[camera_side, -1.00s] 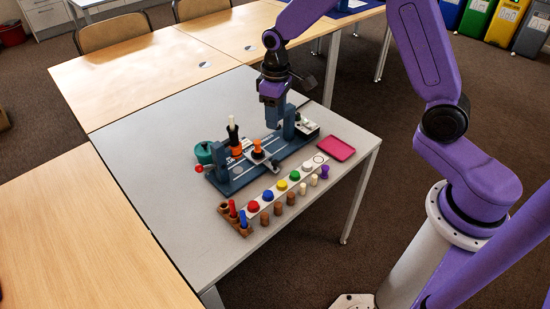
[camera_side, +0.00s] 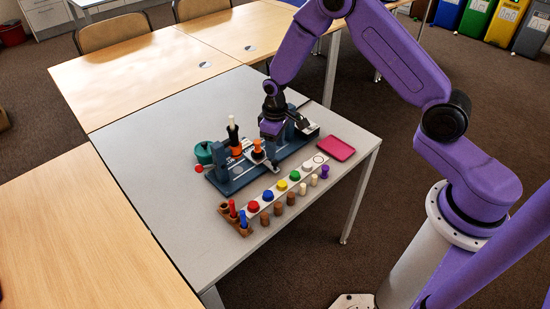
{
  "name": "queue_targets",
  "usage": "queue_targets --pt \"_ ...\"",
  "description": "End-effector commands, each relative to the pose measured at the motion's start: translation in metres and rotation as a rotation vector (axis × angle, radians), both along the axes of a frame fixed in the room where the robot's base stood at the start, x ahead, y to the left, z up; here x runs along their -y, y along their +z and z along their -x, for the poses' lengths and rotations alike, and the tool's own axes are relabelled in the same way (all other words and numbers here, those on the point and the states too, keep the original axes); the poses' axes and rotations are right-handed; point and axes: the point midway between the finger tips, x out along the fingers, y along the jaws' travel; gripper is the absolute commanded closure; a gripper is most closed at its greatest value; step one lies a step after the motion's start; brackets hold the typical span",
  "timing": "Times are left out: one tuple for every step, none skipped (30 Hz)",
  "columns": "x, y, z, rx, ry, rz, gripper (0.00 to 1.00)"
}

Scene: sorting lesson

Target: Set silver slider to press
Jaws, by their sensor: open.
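The silver slider (camera_side: 268,163) is a pale grey piece with an orange knob (camera_side: 257,147) on top. It sits near the middle of a dark blue slide base (camera_side: 228,187), which has raised posts towards its ends. The base carries white lettering too small to read. My gripper (camera_side: 270,130) is open, pointing down just above and right of the orange knob. It appears apart from the knob and hides part of the base and right post behind it. I cannot make out the gap between its fingers.
A black-and-orange tool (camera_side: 233,135) with a white top stands left of the slider, near a teal pot (camera_side: 203,152). In front runs a white strip (camera_side: 254,219) with several coloured buttons, with pegs beside it. A pink tray (camera_side: 336,148) lies right. The grey table's left part is clear.

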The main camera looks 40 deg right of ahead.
Motion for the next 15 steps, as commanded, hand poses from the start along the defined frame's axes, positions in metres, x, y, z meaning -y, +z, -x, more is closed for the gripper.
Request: queue_targets --pt "0.0 -0.01 0.001 -0.003 0.0 0.001 0.49" --pt "0.0 -0.014 0.0 -0.002 0.001 0.001 0.49" --pt "0.0 -0.021 0.001 -0.003 0.001 0.001 0.49" --pt "0.0 -0.025 0.001 -0.003 0.001 0.001 0.49" --pt "0.0 -0.029 0.001 -0.002 0.001 0.001 0.49" --pt "0.0 -0.034 0.001 -0.002 0.001 0.001 0.49" --pt "0.0 -0.038 0.0 -0.002 0.001 0.001 0.49" --pt "0.0 -0.041 0.0 -0.001 0.001 0.0 0.49" --pt "0.0 -0.045 0.0 0.0 0.001 0.0 0.49" --pt "0.0 -0.048 0.0 -0.001 0.001 0.0 0.49" --pt "0.0 -0.05 0.0 -0.001 0.001 0.0 0.49" --pt "0.0 -0.052 0.0 -0.001 0.0 0.0 0.49" --pt "0.0 -0.054 0.0 0.0 0.0 0.0 0.49" --pt "0.0 -0.055 0.0 0.0 0.0 0.0 0.49" --pt "0.0 -0.056 0.0 0.001 0.0 0.0 0.49"
